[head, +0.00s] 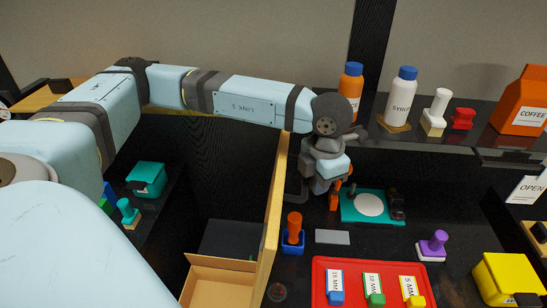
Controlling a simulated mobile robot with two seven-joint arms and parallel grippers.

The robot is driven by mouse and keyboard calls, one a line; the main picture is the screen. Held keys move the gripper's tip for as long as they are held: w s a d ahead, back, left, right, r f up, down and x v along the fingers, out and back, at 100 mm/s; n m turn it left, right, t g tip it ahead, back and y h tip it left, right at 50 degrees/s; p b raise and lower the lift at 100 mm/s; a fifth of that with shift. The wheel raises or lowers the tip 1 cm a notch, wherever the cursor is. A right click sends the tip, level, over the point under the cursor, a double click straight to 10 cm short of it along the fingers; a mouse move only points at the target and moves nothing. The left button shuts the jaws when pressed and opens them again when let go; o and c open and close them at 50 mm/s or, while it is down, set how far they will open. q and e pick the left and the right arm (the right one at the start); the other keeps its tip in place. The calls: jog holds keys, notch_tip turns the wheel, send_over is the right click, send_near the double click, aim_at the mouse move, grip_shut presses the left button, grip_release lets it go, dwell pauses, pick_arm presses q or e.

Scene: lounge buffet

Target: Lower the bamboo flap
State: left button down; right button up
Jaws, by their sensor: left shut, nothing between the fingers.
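The bamboo flap (270,215) stands upright, seen nearly edge-on, in the middle of the head view. My left arm reaches across above it from the left. My left gripper (322,188) hangs just right of the flap's upper part, with its fingers pointing down. It is shut and empty. I cannot tell whether it touches the flap. The gripper's body hides part of the counter behind it. My right gripper is not in view.
Right of the flap are a blue holder (293,242) with an orange-handled piece, a teal mat (372,205) and a red tray (372,262). Bottles, including the syrup (401,97), stand on the back shelf.

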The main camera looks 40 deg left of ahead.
pick_arm(q)
jog(key=shift+s+a+r, duration=0.1)
jog(key=shift+s+a, duration=0.05)
jog(key=shift+s+a+r, duration=0.3)
jog(key=shift+s+a, duration=0.25)
jog(key=shift+a, duration=0.15)
jog(key=shift+s+a+r, duration=0.25)
jog(key=shift+s+a, duration=0.25)
jog(key=shift+a, duration=0.2)
jog(key=shift+s+a+r, duration=0.3)
jog(key=shift+s+a, duration=0.25)
jog(key=shift+a, duration=0.15)
